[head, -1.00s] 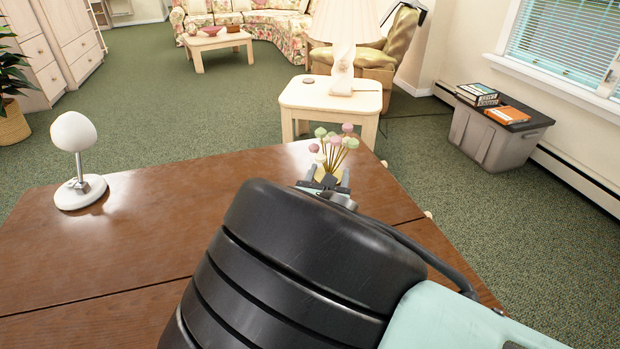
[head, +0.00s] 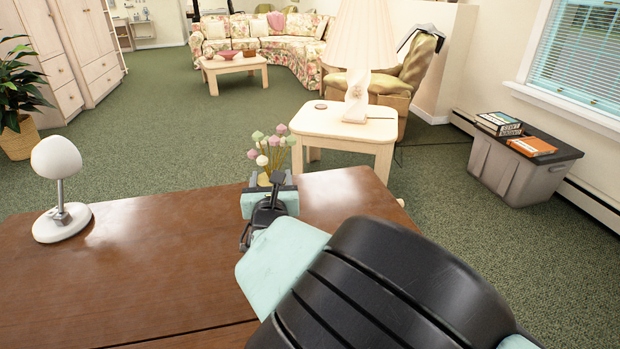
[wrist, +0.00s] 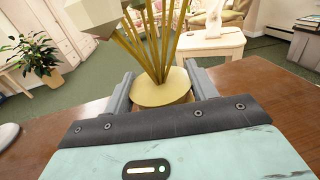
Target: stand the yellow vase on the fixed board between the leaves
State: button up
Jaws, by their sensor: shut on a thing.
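The yellow vase (wrist: 165,88) holds several stems with pink, white and green round heads. It sits between the two jaws of my gripper (wrist: 158,82), which is shut on it. In the head view the vase (head: 264,180) is mostly hidden behind my gripper (head: 270,184), near the far edge of the brown table; I cannot tell whether it touches the tabletop. A seam crosses the table near the bottom of the head view. The far leaf (head: 150,260) lies beyond it, and a strip of board (head: 190,340), apparently the fixed one, shows on the near side.
A white desk lamp (head: 60,185) stands on the table's left. Beyond the far edge is a cream side table (head: 345,125) with a tall lamp (head: 357,70). A grey bin (head: 515,165) with books stands right. The leaf's middle is clear.

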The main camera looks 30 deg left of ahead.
jog(key=shift+f, duration=1.9)
jog(key=shift+f, duration=0.1)
jog(key=o, duration=1.3)
jog(key=shift+f, duration=0.1)
jog(key=shift+r, duration=0.2)
jog(key=shift+s+d+p, duration=0.2)
jog(key=shift+s+p, duration=0.2)
jog(key=shift+p, duration=0.1)
jog(key=shift+p+v, duration=3.3)
jog(key=shift+v, duration=2.35)
